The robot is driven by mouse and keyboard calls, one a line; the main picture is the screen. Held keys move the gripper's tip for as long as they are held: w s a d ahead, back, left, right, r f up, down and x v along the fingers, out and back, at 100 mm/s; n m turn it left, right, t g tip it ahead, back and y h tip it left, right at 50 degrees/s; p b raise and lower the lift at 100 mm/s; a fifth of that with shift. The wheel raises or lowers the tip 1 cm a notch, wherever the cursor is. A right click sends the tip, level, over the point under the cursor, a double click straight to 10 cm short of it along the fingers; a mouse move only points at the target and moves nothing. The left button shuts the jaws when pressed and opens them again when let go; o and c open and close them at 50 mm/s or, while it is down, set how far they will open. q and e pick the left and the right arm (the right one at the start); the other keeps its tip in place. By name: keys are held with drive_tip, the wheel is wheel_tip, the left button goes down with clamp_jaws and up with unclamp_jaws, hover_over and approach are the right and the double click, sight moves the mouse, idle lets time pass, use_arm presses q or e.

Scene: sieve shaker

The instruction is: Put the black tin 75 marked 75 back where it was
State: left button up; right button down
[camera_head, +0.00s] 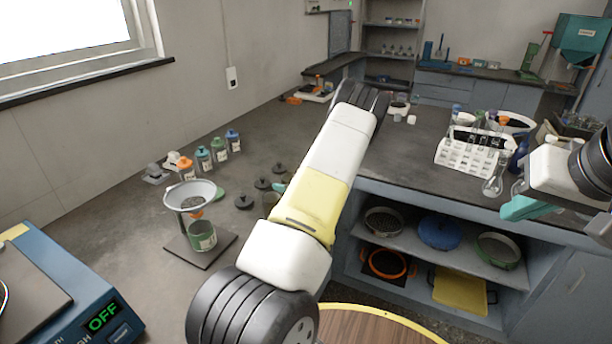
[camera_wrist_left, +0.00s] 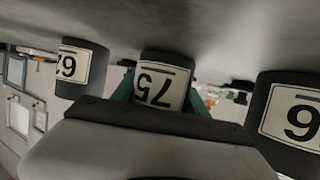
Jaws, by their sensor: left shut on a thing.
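The black tin 75 (camera_wrist_left: 158,88) shows upside down in the left wrist view, its white label reading 75. My left gripper (camera_wrist_left: 158,95) is shut on it, with a teal finger on each side. The wrist view does not show clearly whether the tin touches the bench. In the head view my left arm hides most of that gripper; a bit of teal (camera_head: 281,187) shows beside the arm. My right gripper (camera_head: 562,215) is at the right edge, its teal fingers apart with nothing seen between them.
Black tins stand either side of tin 75: one (camera_wrist_left: 80,70) with a partly seen label and one (camera_wrist_left: 290,110). A funnel stand (camera_head: 190,195), several coloured bottles (camera_head: 204,158) and a blue balance (camera_head: 60,290) share the bench. A white rack (camera_head: 470,155) stands right.

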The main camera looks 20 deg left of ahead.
use_arm(q)
drive_tip(key=shift+f, duration=0.15)
drive_tip(key=o, duration=1.4)
